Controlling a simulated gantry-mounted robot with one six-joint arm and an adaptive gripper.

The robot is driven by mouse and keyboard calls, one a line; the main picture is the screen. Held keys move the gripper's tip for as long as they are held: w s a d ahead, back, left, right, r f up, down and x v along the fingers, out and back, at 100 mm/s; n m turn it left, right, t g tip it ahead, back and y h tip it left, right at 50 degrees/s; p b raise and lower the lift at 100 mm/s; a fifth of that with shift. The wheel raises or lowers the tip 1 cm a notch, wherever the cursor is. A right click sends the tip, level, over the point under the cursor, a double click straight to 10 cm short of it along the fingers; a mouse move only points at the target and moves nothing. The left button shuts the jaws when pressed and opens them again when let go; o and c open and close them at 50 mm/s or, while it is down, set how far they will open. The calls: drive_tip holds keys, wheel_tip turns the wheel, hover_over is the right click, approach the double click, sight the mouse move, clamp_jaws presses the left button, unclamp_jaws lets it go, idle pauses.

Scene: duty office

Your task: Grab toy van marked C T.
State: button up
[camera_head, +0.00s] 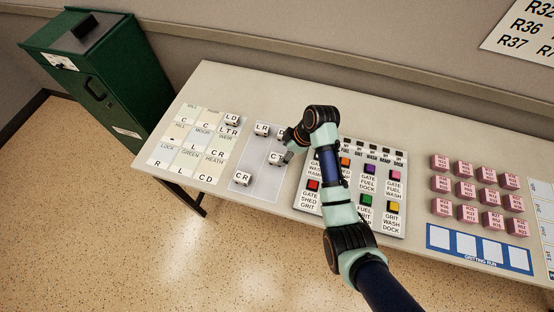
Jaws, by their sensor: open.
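The toy van marked C T (275,158) is a small white block with dark letters. It stands upright on the pale grey mat (243,188), right of the lettered chart. My gripper (288,156) is at the van's right side, very close to it. I cannot tell whether it touches the van. The fingers are small and partly hidden by my arm, and nothing shows held in them. Another white van, marked with a D (281,133), stands just behind and is partly hidden by my wrist. A van marked L R (262,129) and one marked C R (242,178) stand on the same mat.
A panel of coloured buttons (383,221) lies under my arm. Pink blocks (466,190) stand in rows at right, behind a blue-framed strip (479,253). A green cabinet (107,80) stands left of the table.

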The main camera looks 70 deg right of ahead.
sight(280, 157)
drive_tip(key=b+x, duration=0.1)
drive_tip(key=x, duration=0.3)
drive_tip(key=shift+a+f+b, duration=0.2)
drive_tip(key=shift+f+b, duration=0.1)
drive_tip(key=shift+b, duration=0.1)
drive_tip(key=shift+w+f, duration=0.25)
drive_tip(key=c, duration=1.2)
